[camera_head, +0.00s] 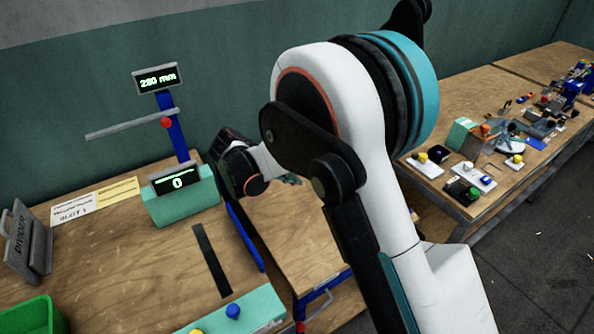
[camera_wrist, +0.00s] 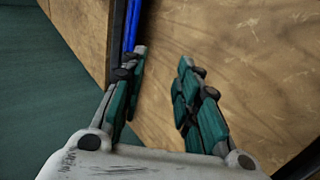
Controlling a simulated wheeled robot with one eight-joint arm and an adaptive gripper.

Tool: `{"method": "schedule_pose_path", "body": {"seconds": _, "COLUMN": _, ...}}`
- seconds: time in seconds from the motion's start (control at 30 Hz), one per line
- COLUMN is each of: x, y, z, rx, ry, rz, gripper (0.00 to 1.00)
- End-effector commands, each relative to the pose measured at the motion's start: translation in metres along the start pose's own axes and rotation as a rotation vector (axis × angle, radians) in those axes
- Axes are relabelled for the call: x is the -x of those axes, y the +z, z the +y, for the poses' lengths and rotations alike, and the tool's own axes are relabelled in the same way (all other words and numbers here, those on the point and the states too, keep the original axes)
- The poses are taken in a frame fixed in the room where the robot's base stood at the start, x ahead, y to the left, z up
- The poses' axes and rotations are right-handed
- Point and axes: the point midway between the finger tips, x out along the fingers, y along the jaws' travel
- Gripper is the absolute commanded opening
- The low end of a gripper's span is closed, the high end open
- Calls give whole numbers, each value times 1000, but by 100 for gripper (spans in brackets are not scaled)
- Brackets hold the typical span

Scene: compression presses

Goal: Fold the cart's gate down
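The cart (camera_head: 300,245) stands between the two benches, with a wooden top and blue frame parts. A blue upright edge (camera_head: 243,236) runs along its left side; I cannot tell for sure that this is the gate. In the wrist view a blue strip (camera_wrist: 132,24) edges a wooden board beyond my left finger. My gripper (camera_wrist: 162,62) is open and empty, its fingers on either side of bare wood. The left fingertip is close to the blue strip; contact cannot be told. In the head view my arm hides much of the cart and most of my gripper.
The left bench (camera_head: 130,260) holds a green readout box (camera_head: 180,200), a blue post with a "280 mm" display (camera_head: 157,79), a divider (camera_head: 27,243) and a green bin (camera_head: 30,318). The right bench (camera_head: 470,203) carries many small parts. Open floor (camera_head: 545,240) lies at right.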

Motion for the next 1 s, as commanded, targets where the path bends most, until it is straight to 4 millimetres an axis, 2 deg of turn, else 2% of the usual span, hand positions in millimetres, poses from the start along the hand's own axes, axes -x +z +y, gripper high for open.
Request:
{"method": "schedule_pose_path", "body": {"seconds": 0.3, "x": 1, "y": 0, "z": 0, "rx": 0, "ry": 0, "rz": 0, "gripper": 30}}
{"method": "schedule_pose_path", "body": {"seconds": 0.43, "x": 9, "y": 0, "z": 0, "rx": 1, "ry": 0, "rz": 1, "gripper": 30}}
{"method": "schedule_pose_path", "body": {"seconds": 0.57, "x": 30, "y": 0, "z": 0, "rx": 2, "ry": 0, "rz": 2, "gripper": 30}}
{"method": "schedule_pose_path", "body": {"seconds": 0.8, "x": 80, "y": 0, "z": -1, "rx": 2, "ry": 0, "rz": 2, "gripper": 30}}
{"method": "schedule_pose_path", "body": {"seconds": 1.0, "x": 109, "y": 0, "z": -1, "rx": 1, "ry": 0, "rz": 1, "gripper": 30}}
